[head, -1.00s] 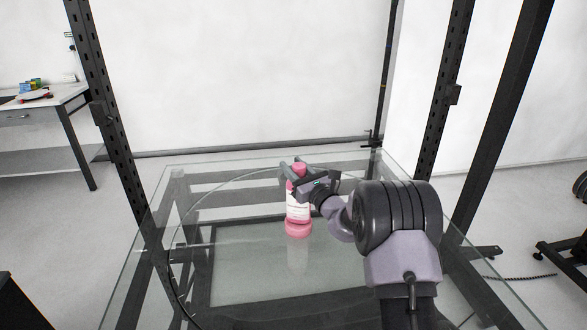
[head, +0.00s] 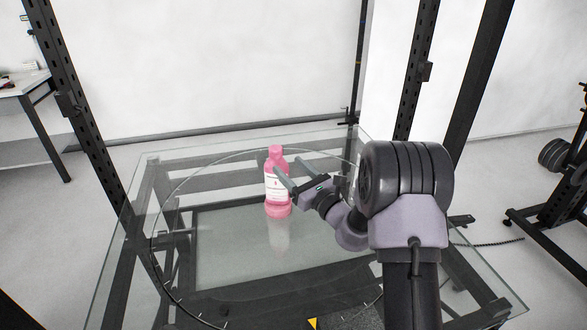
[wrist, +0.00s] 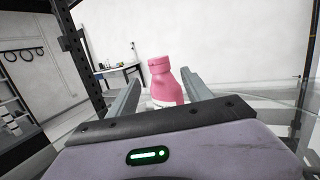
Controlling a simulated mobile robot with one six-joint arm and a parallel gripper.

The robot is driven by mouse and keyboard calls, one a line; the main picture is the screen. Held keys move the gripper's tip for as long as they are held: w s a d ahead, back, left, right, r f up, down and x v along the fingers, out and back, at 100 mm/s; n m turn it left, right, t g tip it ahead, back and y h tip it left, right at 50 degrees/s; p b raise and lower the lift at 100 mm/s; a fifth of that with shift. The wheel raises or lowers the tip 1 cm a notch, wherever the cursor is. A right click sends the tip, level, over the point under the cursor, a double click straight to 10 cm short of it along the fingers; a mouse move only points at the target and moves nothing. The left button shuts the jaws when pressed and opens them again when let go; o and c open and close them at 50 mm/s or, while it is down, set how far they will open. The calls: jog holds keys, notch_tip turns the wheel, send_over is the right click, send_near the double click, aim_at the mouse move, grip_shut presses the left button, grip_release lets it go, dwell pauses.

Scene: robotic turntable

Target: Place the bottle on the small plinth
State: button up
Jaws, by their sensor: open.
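The pink bottle (head: 278,190) with a white label stands upright on the glass top in the head view. Its pink cap and shoulder also show in the wrist view (wrist: 166,84), while its lower part is hidden behind the gripper body. My gripper (head: 292,168) is open, with its fingers pointing at the bottle from the right. One fingertip overlaps the bottle's edge in the head view; I cannot tell whether it touches. In the wrist view the bottle shows beyond and between the fingers (wrist: 161,76). I cannot make out a separate small plinth.
The glass table (head: 150,200) carries a round turntable outline and has much clear surface around the bottle. Dark upright posts (head: 70,100) flank it. A side table (head: 30,88) is at the left and a black rack (head: 565,170) at the right.

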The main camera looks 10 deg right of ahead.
jog(key=s+a+r+n+g+y, duration=0.3)
jog(key=s+a+r+n+g, duration=0.15)
jog(key=s+a+n, duration=0.2)
jog(key=s+a+r+n+g+y, duration=0.3)
jog(key=s+a+r+n+g, duration=0.15)
jog(key=s+a, duration=0.3)
jog(key=s+a+n+g+h, duration=0.1)
jog(key=s+a+n+g, duration=0.4)
jog(key=s, duration=0.5)
jog(key=s+d+f+n+h, duration=0.1)
jog(key=s+d+n+h, duration=0.2)
jog(key=s, duration=0.4)
jog(key=s+d+f+n+h, duration=0.2)
jog(key=s+n+h, duration=0.15)
jog(key=s, duration=0.35)
jog(key=s+d+n+t+h, duration=0.1)
jog(key=s+d+n+h, duration=0.2)
jog(key=d, duration=0.4)
jog(key=shift+s+n+t+h, duration=0.2)
jog(key=shift+n+t+h, duration=0.1)
jog(key=shift+n+h, duration=0.4)
